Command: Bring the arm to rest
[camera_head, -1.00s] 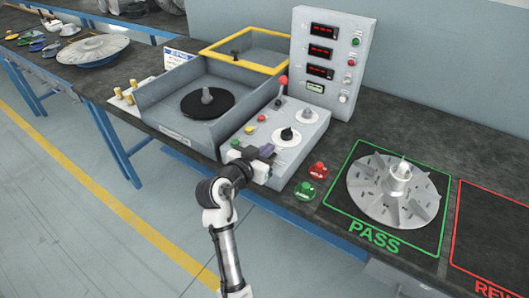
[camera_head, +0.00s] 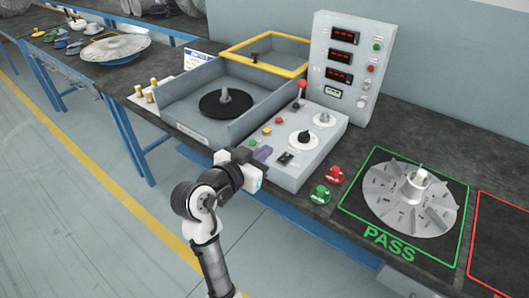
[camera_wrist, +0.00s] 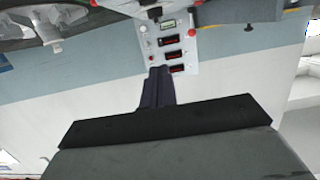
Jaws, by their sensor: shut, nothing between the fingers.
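My gripper (camera_head: 264,153) is at the front of the control box, with its dark fingers together and empty. In the wrist view my gripper (camera_wrist: 160,72) also shows as two dark fingers side by side with nothing between them. My arm reaches up from the bottom of the head view, bent at the elbow, in front of the bench edge. Whether the fingertips touch the control box (camera_head: 296,180) cannot be told.
The grey blower stand (camera_head: 190,128) with a black disc (camera_head: 226,103) is left of the control box. A display panel (camera_head: 320,80) stands behind. Red (camera_head: 335,174) and green (camera_head: 320,195) buttons and a finned impeller (camera_head: 411,198) on the PASS square are to the right. Floor is clear at left.

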